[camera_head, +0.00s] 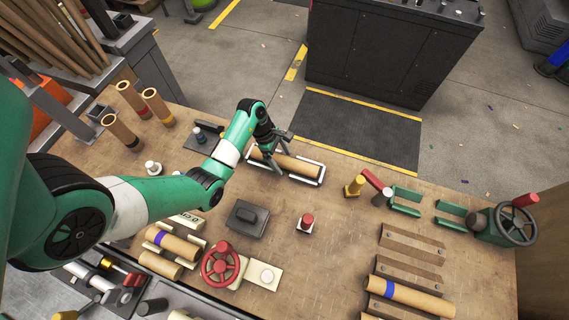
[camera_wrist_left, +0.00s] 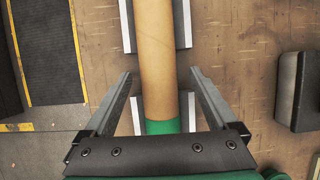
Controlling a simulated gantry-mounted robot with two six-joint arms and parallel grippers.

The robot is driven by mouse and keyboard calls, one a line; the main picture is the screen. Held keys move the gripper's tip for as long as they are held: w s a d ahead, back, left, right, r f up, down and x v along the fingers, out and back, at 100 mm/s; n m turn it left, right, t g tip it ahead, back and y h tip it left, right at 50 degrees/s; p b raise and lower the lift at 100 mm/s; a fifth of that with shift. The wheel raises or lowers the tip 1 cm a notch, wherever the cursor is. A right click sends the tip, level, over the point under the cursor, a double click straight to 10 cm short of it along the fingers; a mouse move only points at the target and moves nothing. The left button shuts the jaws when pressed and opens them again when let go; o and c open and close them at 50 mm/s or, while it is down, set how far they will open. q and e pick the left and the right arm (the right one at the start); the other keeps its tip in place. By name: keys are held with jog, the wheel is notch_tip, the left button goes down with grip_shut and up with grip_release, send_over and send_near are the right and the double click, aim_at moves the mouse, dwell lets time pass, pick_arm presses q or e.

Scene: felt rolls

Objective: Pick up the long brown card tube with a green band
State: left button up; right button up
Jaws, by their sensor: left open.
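The long brown card tube (camera_head: 296,164) lies in a white cradle (camera_head: 318,180) near the back edge of the bench. In the left wrist view the tube (camera_wrist_left: 157,55) runs up the middle, with its green band (camera_wrist_left: 163,127) at the near end, close to my gripper's base. In the head view the band is hidden by my gripper. My left gripper (camera_head: 278,160) is over the band end of the tube. In the left wrist view my gripper (camera_wrist_left: 161,74) is open, with one finger on each side of the tube and gaps between. My right gripper is not in view.
Several short tubes (camera_head: 132,100) stand at back left. A dark block (camera_head: 246,219) and a red handwheel (camera_head: 221,264) are nearer the front. Bare bench lies right of centre.

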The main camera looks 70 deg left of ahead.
pick_arm(q)
jog(key=shift+w+f, duration=0.1)
jog(key=shift+f, duration=0.1)
grip_shut()
dwell(0.3)
